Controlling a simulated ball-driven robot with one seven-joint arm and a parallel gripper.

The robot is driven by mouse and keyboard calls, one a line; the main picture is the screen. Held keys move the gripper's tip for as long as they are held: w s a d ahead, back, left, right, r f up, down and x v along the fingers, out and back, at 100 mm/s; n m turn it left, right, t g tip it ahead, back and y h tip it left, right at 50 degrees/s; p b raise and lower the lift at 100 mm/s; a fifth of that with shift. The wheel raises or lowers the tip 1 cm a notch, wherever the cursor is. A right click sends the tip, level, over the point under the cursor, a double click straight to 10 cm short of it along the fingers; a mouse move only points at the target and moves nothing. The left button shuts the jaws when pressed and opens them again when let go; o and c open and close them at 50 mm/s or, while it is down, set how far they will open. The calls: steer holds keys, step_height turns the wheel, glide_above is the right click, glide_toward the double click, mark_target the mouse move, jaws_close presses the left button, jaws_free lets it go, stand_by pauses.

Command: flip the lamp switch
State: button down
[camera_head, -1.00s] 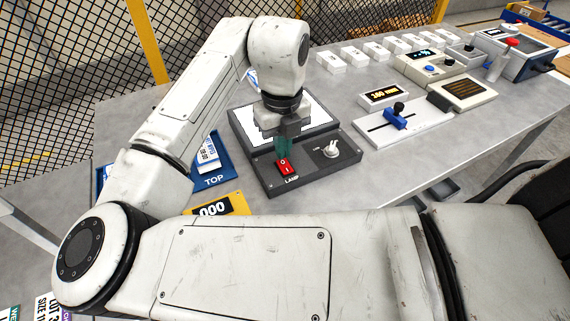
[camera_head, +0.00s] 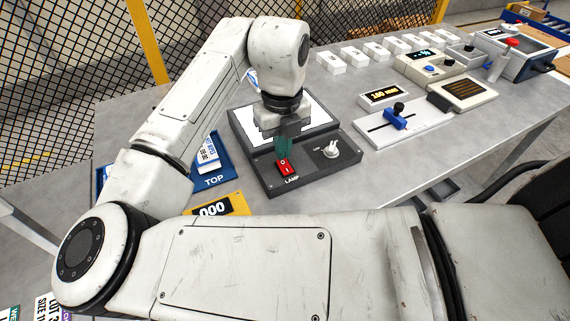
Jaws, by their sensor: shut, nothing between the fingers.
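The lamp switch (camera_head: 284,167) is a red rocker with white marks. It sits on the dark front panel of a light box (camera_head: 262,181), above the label LAMP. My gripper (camera_head: 285,156) is shut and empty, with its greenish fingers pointing down at the far edge of the switch. I cannot tell whether the fingertips touch it. The white lit screen (camera_head: 318,113) of the box lies behind my gripper and is partly hidden by it.
A white knob (camera_head: 330,150) stands on the same panel, right of the switch. A blue tray (camera_head: 218,181) marked TOP and a yellow display (camera_head: 222,206) lie to the left. A slider unit (camera_head: 395,122) stands to the right. Bare table lies in front of it.

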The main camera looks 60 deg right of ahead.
mark_target(283, 162)
steer(key=shift+f+b, duration=0.8)
steer(key=shift+f, duration=0.3)
stand_by(1.1)
steer(key=shift+r+p, duration=2.8)
steer(key=shift+r, duration=0.75)
